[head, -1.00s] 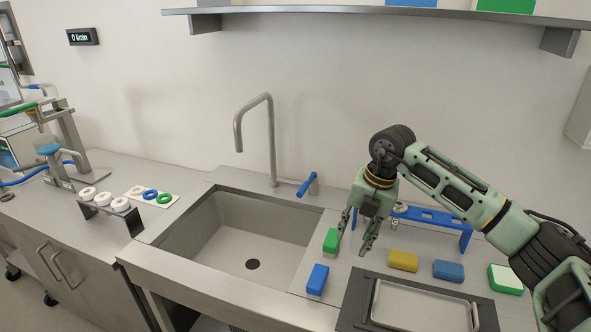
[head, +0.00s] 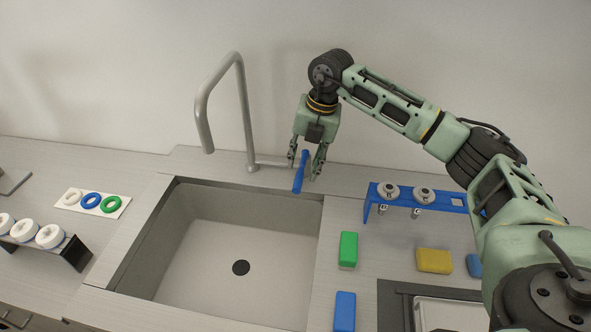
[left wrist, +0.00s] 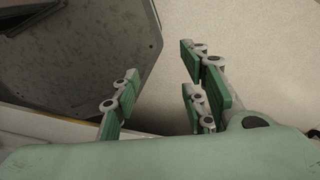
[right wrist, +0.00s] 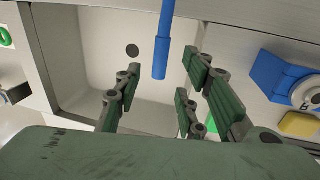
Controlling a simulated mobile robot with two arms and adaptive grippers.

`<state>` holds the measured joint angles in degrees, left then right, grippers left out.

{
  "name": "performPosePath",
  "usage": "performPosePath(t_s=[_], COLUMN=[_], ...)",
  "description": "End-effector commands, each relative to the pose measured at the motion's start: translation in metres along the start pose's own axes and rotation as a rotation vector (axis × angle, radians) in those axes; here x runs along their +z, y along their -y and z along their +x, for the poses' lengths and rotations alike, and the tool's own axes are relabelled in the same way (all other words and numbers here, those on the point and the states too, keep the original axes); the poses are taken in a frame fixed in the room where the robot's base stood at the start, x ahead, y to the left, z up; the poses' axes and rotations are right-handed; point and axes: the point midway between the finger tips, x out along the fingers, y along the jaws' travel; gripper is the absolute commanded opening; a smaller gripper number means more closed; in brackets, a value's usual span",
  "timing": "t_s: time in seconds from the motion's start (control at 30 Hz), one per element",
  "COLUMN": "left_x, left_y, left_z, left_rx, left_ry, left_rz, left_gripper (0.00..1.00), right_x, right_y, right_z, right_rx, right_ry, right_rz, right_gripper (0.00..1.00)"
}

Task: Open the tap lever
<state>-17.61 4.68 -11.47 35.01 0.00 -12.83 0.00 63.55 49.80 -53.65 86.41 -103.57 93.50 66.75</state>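The tap (head: 240,110) is a tall grey curved spout behind the sink. Its blue lever (head: 299,174) sticks out at the right of the tap's base, over the back right corner of the sink. My right gripper (head: 305,172) is open at the lever, with fingers on either side of it in the head view. In the right wrist view the lever (right wrist: 161,58) comes from the top and its tip lies between and beyond my open fingers; contact does not show. My left gripper (left wrist: 155,105) is open and empty in the left wrist view.
The sink basin (head: 190,230) is empty. A blue rack (head: 372,205) with white-and-metal parts stands right of it. A green block (head: 348,250), blue block (head: 344,311) and yellow block (head: 434,261) lie on the counter. Rings (head: 91,201) lie on a card at left.

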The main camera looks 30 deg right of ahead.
Motion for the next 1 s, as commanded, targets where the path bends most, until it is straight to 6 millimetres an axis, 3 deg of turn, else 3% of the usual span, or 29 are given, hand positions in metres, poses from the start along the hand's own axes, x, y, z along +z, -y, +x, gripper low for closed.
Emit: performPosePath(t_s=[0.33, 0.73, 1.0], left_x=[-0.013, -0.019, -0.014], left_y=[0.0, 0.0, 0.0], left_z=[-0.019, -0.02, -0.02], left_rx=[0.0, 0.0, 0.001], left_ry=[-0.02, -0.029, -0.021], left_rz=[0.001, 0.0, 0.0], left_gripper=[0.4, 0.4, 0.4], right_x=[-0.001, 0.0, 0.0], right_y=[-0.001, 0.0, 0.0], right_z=[0.051, 0.062, 0.061], right_rx=[0.0, 0.0, 0.0], right_ry=[-0.002, 0.001, 0.001], right_rz=[0.001, -0.001, 0.0], right_gripper=[0.37, 0.37, 0.13])
